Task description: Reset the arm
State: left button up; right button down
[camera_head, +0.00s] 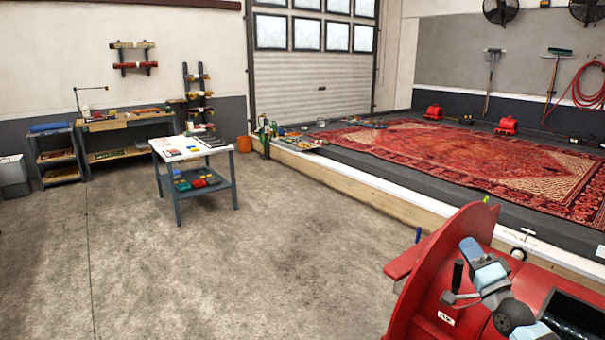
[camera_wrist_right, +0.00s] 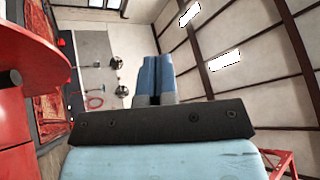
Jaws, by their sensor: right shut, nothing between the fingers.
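My right arm comes in at the lower right of the head view, with light blue and dark grey links. My right gripper (camera_head: 468,246) is at its upper end, over a red surface. In the right wrist view the blue fingers of the right gripper (camera_wrist_right: 155,68) are together, with nothing between them. They stand beyond a dark bolted bar, with the wall and ceiling behind. My left gripper does not show in either view.
A patterned red rug (camera_head: 450,150) lies on a raised platform with a wooden edge (camera_head: 385,203). A workbench (camera_head: 120,122) is at the back left. The concrete floor (camera_head: 260,250) is clear.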

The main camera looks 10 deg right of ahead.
jog(key=s+a+f+n+g+y, duration=0.2)
jog(key=s+a+f+n+g, duration=0.3)
jog(key=f, duration=0.6)
jog(key=s+a+f+n+g+y, duration=0.25)
jog(key=s+a+f+n, duration=0.35)
jog(key=f, duration=0.5)
jog(key=s+a+f+n+g+h, duration=0.1)
jog(key=s+a+f+n+g, duration=0.3)
jog(key=s+f, duration=0.4)
jog(key=s+a+f+n+g+h, duration=0.1)
jog(key=s+a+f+n+g, duration=0.1)
jog(key=s+a+f+n, duration=0.5)
jog(key=a+r+m+t+p, duration=0.1)
jog(key=a+r+m+p, duration=0.3)
jog(key=a, duration=0.6)
notch_tip(320, 180, up, 2)
jog(key=m, duration=0.3)
jog(key=shift+s+y, duration=0.35)
jog(key=shift+s, duration=0.05)
jog(key=shift+a+r, duration=0.1)
